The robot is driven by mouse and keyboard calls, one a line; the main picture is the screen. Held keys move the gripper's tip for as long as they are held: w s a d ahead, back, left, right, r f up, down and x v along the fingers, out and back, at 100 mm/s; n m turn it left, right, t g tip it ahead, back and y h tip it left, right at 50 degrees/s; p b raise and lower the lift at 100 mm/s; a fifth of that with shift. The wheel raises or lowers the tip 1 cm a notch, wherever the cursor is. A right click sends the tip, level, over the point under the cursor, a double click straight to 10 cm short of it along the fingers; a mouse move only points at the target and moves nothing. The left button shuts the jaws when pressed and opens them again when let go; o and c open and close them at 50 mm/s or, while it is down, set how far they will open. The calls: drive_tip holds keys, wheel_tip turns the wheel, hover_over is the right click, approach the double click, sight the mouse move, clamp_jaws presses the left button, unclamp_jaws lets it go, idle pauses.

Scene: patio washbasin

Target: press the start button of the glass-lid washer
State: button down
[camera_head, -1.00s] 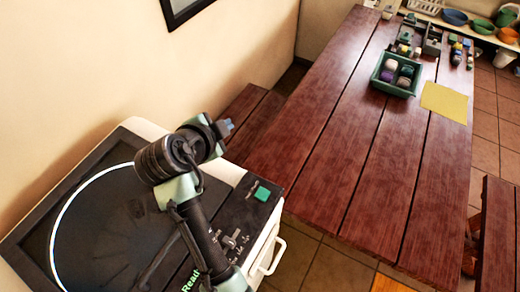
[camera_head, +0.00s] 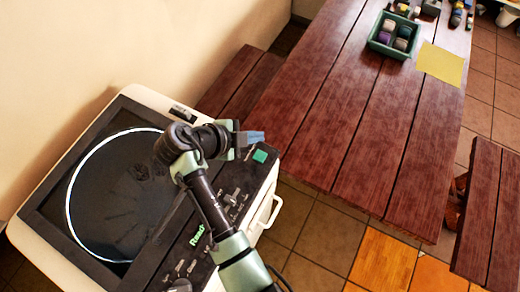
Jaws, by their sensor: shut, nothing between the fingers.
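The glass-lid washer (camera_head: 130,100) stands at the lower left, with a dark round lid (camera_head: 115,200) ringed in white. Its black control panel (camera_head: 248,182) runs along the side towards the table. My gripper (camera_head: 262,137) is shut and empty. In the picture its tip is just above the green button; I cannot tell the height gap or whether they touch. My arm hides part of the lid and panel.
A red-brown plank table (camera_head: 340,110) stands right of the washer, with a green tray (camera_head: 372,48) of round items and a yellow sheet (camera_head: 441,64). Benches stand by the wall (camera_head: 240,80) and at right (camera_head: 488,215). A white handle (camera_head: 272,212) projects from the washer's front.

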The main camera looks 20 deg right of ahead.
drive_tip(key=b, duration=0.5)
hover_over(256, 158)
wheel_tip(256, 158, down, 7)
drive_tip(key=shift+f, duration=0.5)
drive_tip(key=shift+f+b, duration=0.1)
drive_tip(key=shift+b, duration=0.25)
idle(1.0)
drive_tip(key=shift+f+b, duration=0.35)
drive_tip(key=shift+b, duration=0.2)
drive_tip(key=shift+f+b, duration=0.5)
drive_tip(key=shift+b, duration=0.05)
idle(1.2)
drive_tip(key=shift+r, duration=0.1)
drive_tip(key=shift+r+p, duration=0.55)
drive_tip(key=shift+r, duration=0.3)
drive_tip(key=shift+r+p, duration=1.6)
drive_tip(key=shift+r, duration=0.95)
